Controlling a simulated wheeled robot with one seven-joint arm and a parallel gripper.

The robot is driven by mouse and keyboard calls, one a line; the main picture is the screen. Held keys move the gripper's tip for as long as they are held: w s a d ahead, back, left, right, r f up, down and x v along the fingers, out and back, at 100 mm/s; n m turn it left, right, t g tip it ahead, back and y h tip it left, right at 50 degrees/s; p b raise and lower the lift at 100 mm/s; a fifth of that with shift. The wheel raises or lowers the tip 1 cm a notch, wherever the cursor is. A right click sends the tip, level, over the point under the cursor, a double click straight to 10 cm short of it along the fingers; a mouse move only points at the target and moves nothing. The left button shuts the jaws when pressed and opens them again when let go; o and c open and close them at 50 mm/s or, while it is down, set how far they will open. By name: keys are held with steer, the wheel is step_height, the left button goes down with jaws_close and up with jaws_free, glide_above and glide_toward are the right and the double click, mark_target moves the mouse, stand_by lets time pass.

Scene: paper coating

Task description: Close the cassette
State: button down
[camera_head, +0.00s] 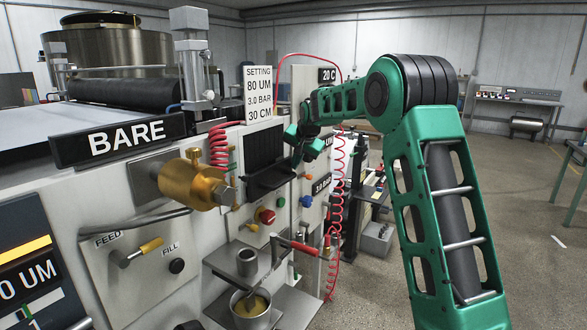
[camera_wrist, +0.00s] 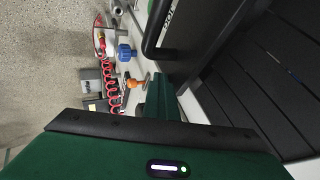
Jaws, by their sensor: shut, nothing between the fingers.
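The black cassette (camera_head: 264,150) is set in the pale front panel of the machine in the head view. Its lower lip (camera_head: 272,180) sticks out from the panel, so it looks open. My green gripper (camera_head: 297,160) is beside the right end of that lip; contact cannot be told. In the wrist view the gripper's fingers (camera_wrist: 163,95) are together with nothing between them. A dark bar handle (camera_wrist: 152,45) and a black slatted surface (camera_wrist: 265,85) lie close to the fingers there.
A brass valve (camera_head: 190,183) juts out left of the cassette. A red coiled hose (camera_head: 335,200) hangs to the right. Open floor lies at far right.

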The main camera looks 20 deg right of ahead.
steer(key=shift+w+a+r, duration=0.1)
steer(key=shift+w+a, duration=0.65)
steer(key=shift+w, duration=0.05)
steer(key=shift+a, duration=0.15)
steer(key=s+d+r, duration=0.3)
steer(key=s+r, duration=0.4)
steer(key=s, duration=0.2)
steer(key=shift+s+d+r, duration=0.25)
steer(key=shift+r, duration=0.1)
